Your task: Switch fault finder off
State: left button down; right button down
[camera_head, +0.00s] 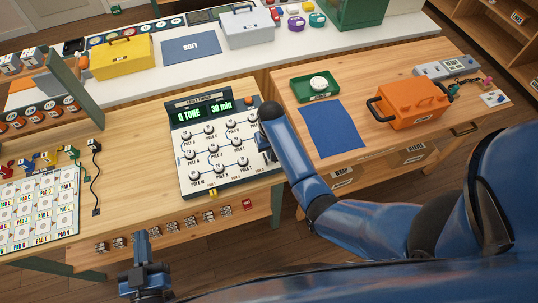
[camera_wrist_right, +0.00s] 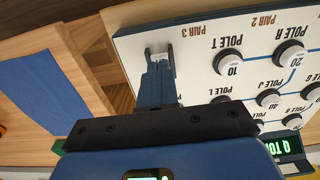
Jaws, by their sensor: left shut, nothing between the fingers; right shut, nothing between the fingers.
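The fault finder (camera_head: 229,172) is a pale panel with rows of white, dark-based knobs, lying on the wooden bench. Its display (camera_head: 203,110) glows green with "Q TONE" and "30 min". An orange knob or button (camera_head: 249,101) sits at its top right. In the right wrist view the panel (camera_wrist_right: 205,50) appears upside down, with a corner of the display (camera_wrist_right: 287,146). My right gripper (camera_wrist_right: 160,62) is shut and empty over the panel's edge beside POLE T; contact cannot be told. My left gripper (camera_head: 141,240) is shut and empty in front of the bench, clear of the panel.
A pad board (camera_head: 40,208) and a black cable (camera_head: 95,180) lie left. On the right bench are a blue mat (camera_head: 335,128), a green tray (camera_head: 297,92) and an orange case (camera_head: 411,100). Small tagged parts (camera_head: 172,228) line the front edge.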

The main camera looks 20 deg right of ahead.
jog(key=shift+f+b, duration=0.6)
jog(key=shift+f, duration=0.3)
dwell(0.8)
jog(key=shift+r, duration=0.15)
notch_tip(320, 180, up, 7)
jog(key=p, duration=0.7)
jog(key=shift+w, duration=0.1)
dwell(0.5)
